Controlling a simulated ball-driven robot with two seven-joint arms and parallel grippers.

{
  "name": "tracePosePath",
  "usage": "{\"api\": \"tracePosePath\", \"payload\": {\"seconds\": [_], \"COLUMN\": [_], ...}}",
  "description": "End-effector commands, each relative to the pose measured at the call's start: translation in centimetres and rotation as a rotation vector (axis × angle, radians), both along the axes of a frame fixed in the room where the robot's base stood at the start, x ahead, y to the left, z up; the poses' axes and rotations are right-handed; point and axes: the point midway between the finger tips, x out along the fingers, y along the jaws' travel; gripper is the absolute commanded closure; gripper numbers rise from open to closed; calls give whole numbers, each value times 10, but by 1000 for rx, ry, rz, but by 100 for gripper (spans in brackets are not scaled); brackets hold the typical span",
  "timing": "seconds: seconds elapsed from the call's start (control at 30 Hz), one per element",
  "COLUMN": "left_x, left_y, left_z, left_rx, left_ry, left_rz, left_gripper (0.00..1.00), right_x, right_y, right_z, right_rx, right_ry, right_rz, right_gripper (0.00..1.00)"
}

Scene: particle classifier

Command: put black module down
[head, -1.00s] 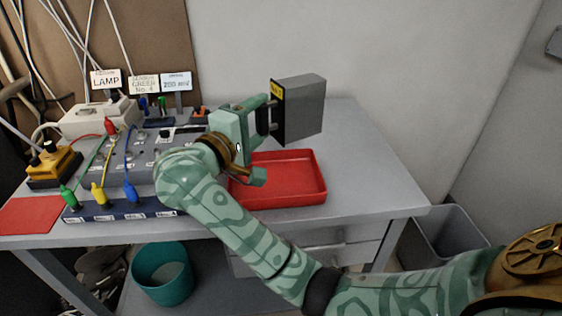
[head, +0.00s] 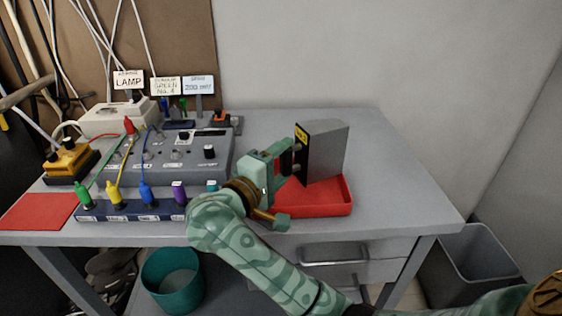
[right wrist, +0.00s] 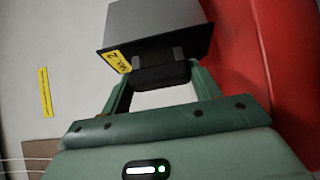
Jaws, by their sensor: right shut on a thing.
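The module (head: 327,152) is a grey box with a black front plate and a yellow label. It is upright over the red tray (head: 335,209); I cannot tell whether its base touches the tray floor. My right gripper (head: 296,157) is shut on the handle at the module's black front, left of the box. In the right wrist view the module (right wrist: 155,30) sits beyond my right gripper's fingers (right wrist: 160,85), which close on the black handle. The red tray (right wrist: 235,50) fills the right of that view. My left gripper is not in view.
A grey control box (head: 180,155) with knobs and cables stands left of the tray. A strip of coloured plugs (head: 130,210) lies in front of it. A red mat (head: 38,211) is at the far left. The bench behind and right of the tray is clear.

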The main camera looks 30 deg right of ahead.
Motion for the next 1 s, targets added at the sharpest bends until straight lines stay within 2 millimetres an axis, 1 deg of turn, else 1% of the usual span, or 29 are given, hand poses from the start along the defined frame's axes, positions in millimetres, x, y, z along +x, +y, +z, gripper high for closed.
{"api": "tracePosePath", "payload": {"seconds": [0.17,0.27,0.3,0.37,0.4,0.67,0.77,0.83,0.87,0.9,0.97,1.0], "left_x": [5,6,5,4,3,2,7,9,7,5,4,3], "left_y": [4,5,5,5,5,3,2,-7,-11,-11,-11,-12], "left_z": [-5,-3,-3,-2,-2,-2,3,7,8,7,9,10], "left_rx": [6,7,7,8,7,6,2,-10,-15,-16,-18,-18], "left_ry": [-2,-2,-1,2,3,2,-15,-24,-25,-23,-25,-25], "left_rz": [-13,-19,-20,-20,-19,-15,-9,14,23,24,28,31], "left_gripper": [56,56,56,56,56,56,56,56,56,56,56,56], "right_x": [0,0,0,0,0,0,-1,-1,-2,-5,-10,-13], "right_y": [0,0,0,0,0,0,0,0,2,13,27,38], "right_z": [-7,-5,-6,-6,-5,-5,3,14,15,10,9,9], "right_rx": [-2,-3,-1,-1,-1,-1,-1,-1,-1,3,3,4], "right_ry": [0,-1,0,0,0,-1,-4,-5,-4,-1,0,1], "right_rz": [0,-1,0,0,0,-1,0,-1,1,3,3,4], "right_gripper": [80,80,36,19,17,17,17,17,17,17,17,17]}}
